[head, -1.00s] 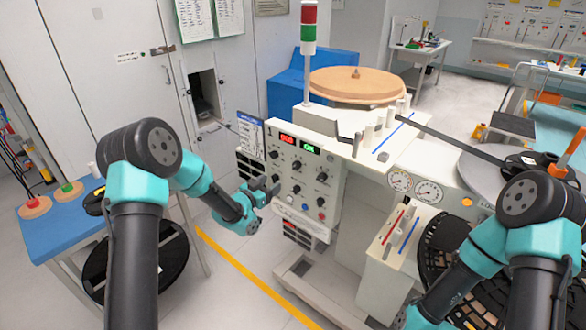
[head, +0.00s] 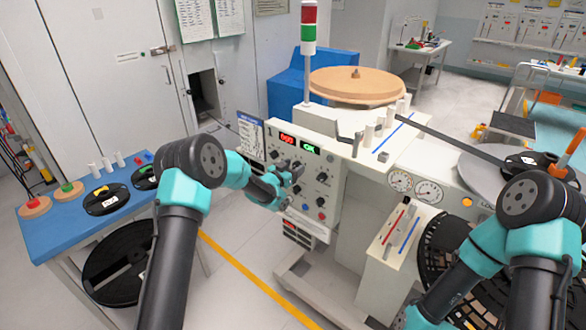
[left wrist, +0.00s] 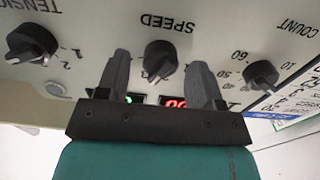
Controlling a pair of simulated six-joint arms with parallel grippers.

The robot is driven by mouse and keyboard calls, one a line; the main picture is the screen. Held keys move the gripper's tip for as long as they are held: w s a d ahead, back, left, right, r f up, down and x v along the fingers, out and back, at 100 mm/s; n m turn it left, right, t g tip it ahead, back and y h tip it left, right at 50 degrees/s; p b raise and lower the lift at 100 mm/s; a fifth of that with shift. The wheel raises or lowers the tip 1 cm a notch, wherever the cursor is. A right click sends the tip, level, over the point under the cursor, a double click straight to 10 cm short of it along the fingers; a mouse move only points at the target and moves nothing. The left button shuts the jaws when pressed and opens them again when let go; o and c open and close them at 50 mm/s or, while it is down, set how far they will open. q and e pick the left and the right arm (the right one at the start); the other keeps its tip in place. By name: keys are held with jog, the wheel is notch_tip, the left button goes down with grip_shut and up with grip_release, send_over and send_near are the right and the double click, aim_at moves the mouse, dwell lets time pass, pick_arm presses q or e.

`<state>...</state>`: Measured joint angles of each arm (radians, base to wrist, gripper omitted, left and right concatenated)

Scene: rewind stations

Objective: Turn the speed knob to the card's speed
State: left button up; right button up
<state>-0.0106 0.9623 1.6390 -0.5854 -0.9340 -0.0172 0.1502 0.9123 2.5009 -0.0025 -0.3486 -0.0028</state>
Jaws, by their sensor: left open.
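The speed knob (left wrist: 160,60) is black and round with a ridge, under the word SPEED, upside down in the left wrist view. My left gripper (left wrist: 158,68) is open, one finger to each side of this knob; I cannot tell whether they touch it. In the head view the left gripper (head: 291,171) is at the upper knobs of the white control panel (head: 333,198) and partly covers them. A printed card (head: 250,134) stands at the panel's left edge; its text is too small to read. My right gripper is out of view.
The count knob (left wrist: 260,75) and tension knob (left wrist: 32,43) flank the speed knob closely. A red display (head: 287,139) and a green display (head: 309,147) are above the knobs. A blue table (head: 60,238) with spools stands at the left.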

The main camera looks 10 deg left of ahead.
pick_arm(q)
jog(key=shift+c, duration=0.4)
jog(key=c, duration=0.8)
jog(key=shift+c, duration=0.2)
jog(key=shift+m, duration=0.4)
jog(key=m, duration=0.8)
jog(key=shift+s+d+f, duration=0.1)
jog(key=o, duration=0.9)
